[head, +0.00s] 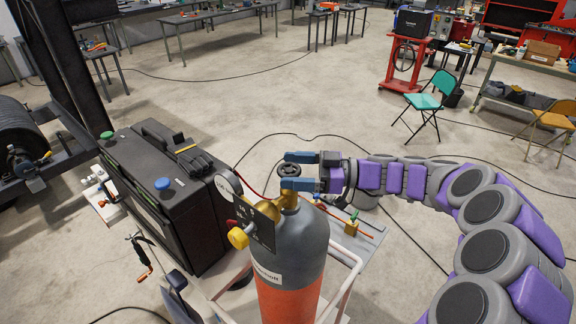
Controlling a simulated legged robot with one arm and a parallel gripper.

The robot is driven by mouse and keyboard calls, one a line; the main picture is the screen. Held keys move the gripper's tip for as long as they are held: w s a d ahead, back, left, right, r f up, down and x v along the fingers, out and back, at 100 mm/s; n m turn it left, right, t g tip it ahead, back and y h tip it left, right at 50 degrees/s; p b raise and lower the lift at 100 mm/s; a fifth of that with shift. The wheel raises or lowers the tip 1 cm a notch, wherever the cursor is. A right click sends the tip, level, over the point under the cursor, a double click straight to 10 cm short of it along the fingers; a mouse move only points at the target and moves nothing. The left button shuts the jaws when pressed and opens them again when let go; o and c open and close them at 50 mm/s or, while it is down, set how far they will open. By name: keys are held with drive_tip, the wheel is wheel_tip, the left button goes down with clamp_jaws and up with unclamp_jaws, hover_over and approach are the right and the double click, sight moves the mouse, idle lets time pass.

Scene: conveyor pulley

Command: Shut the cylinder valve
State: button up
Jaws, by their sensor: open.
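The gas cylinder (301,245) stands upright in front of me, grey at the top and orange below. Its brass valve (287,200) carries a dark round handwheel (288,170) on top. A gauge with a yellow knob (238,238) is fixed on the valve's left side. My gripper (288,170) comes in from the right, with its two blue fingers apart. In this view the fingers appear on the far and near sides of the handwheel. I cannot tell whether they touch it.
A black machine case (165,200) with a blue cap stands close on the left. A cart rail (345,285) runs beside the cylinder. Cables lie on the floor. A green chair (425,102) and a red stand (403,65) are farther back.

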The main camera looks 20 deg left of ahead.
drive_tip(key=shift+x, duration=0.75)
drive_tip(key=c, duration=1)
drive_tip(key=shift+o, duration=0.2)
